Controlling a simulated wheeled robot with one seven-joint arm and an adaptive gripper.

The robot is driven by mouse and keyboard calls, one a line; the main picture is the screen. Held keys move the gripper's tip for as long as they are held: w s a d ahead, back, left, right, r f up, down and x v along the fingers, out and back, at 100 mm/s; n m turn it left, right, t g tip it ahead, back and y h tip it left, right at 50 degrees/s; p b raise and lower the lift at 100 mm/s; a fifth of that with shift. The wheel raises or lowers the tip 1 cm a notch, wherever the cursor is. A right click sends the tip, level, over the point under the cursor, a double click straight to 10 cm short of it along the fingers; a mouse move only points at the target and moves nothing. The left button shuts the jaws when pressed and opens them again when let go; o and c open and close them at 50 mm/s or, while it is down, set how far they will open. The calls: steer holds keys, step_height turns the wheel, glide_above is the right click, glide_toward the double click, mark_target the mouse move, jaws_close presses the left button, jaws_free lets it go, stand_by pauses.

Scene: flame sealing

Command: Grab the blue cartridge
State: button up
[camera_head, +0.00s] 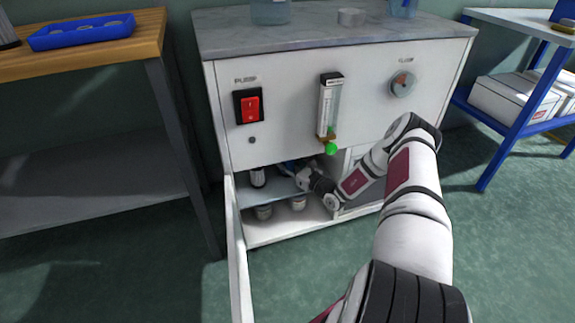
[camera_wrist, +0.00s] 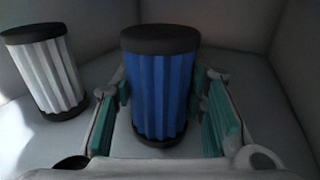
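The blue cartridge (camera_wrist: 160,95), a ribbed blue cylinder with black end caps, stands upright in the middle of the wrist view. In the head view only a bit of blue (camera_head: 288,167) shows inside the cabinet beside my gripper (camera_head: 303,177). In the wrist view, my gripper (camera_wrist: 165,108) is open, with its teal-padded fingers on either side of the blue cartridge. Narrow gaps show between pads and cartridge; contact at the far fingertips is hard to tell.
A white ribbed cartridge (camera_wrist: 48,72) stands to the left on the same shelf; it also shows in the head view (camera_head: 257,177). Small containers (camera_head: 264,212) stand on the lower level. The open cabinet door (camera_head: 237,250) is at the left. Cabinet walls close in behind the cartridges.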

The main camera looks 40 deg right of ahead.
steer(key=c, duration=0.3)
